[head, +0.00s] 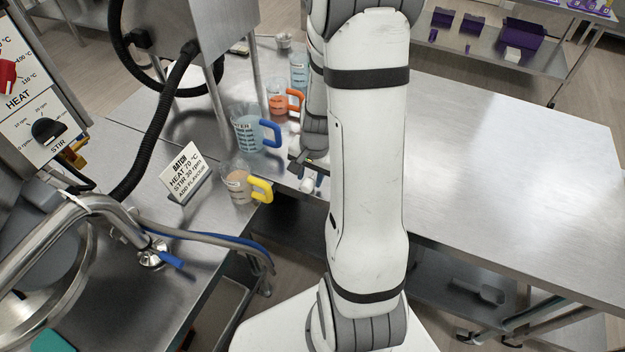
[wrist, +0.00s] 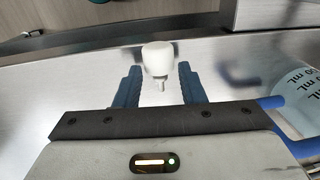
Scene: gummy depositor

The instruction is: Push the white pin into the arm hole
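The white pin (wrist: 159,62) shows in the wrist view between the two blue fingertips of my gripper (wrist: 160,75). It has a wide rounded head and a short narrow stem toward the bottom of the picture. I cannot make out the arm hole.
A blue-handled jug (head: 247,130) and a yellow-handled jug (head: 236,184) stand left of my gripper. An orange-handled jug (head: 278,98) is behind. A recipe sign (head: 187,174) stands on the left table. The right table (head: 520,150) is clear.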

